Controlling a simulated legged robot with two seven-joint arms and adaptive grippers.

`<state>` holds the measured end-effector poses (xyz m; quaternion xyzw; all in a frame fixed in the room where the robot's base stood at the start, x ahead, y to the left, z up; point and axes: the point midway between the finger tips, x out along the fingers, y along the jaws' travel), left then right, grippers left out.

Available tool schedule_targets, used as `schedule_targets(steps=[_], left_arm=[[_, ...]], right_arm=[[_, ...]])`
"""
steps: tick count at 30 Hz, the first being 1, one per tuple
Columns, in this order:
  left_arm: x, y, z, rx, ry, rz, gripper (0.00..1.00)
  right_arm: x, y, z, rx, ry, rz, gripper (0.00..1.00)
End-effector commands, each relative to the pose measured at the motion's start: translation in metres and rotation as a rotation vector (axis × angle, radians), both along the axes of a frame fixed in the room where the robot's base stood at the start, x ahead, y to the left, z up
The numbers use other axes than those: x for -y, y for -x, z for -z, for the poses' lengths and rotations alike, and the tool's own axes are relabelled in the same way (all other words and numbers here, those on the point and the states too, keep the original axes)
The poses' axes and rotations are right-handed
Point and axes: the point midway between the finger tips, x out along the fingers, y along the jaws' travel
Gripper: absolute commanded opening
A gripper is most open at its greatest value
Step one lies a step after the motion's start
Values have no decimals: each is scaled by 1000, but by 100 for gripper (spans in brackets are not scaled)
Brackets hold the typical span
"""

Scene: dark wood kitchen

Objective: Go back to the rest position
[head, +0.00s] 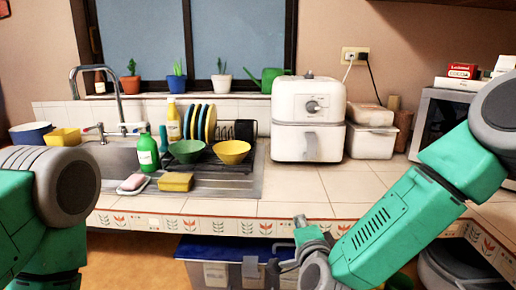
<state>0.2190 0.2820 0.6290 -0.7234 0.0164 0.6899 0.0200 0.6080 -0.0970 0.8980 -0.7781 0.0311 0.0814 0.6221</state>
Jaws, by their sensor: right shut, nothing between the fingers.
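My right arm comes in from the right, and its green forearm slopes down to the left. My right gripper (300,222) is at the front edge of the counter, low in the middle of the head view. It looks small and partly turned away; it is shut with nothing in it. My left arm shows at the left edge as a green link and a grey joint. My left gripper is out of view.
The tiled counter (292,190) holds a white air fryer (308,118), a dish rack with bowls, a green soap bottle (148,152) and a yellow sponge (175,182). A microwave (440,122) stands at right. A blue-lidded bin (215,252) is under the counter edge.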

Motion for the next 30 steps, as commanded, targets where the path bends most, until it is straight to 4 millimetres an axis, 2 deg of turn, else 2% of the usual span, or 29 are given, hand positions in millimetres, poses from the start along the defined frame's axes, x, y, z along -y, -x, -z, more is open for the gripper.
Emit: schedule_targets(steps=[5, 8, 10, 14, 15, 17, 18, 21, 24, 27, 30], left_arm=[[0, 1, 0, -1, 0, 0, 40], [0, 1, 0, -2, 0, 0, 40], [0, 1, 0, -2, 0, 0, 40], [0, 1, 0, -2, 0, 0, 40], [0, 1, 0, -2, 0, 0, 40], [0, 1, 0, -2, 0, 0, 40], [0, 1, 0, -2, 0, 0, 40], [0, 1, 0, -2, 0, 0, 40], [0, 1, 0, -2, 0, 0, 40], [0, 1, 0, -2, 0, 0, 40], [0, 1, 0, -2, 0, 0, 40]], right_arm=[[5, 30, 55, -124, 157, -98, 0], [13, 54, 91, -213, 266, -173, 0], [21, 78, 122, -293, 357, -241, 0], [50, 144, 185, -483, 566, -416, 0], [61, 168, 203, -545, 629, -478, 0], [79, 204, 225, -636, 717, -570, 0], [92, 229, 238, -699, 770, -633, 0], [124, 288, 258, -840, 882, -787, 0], [152, 336, 267, -955, 957, -918, 0], [171, 369, 269, -1033, 1003, -1011, 0], [181, 387, 268, -1073, 1021, -1064, 0]])
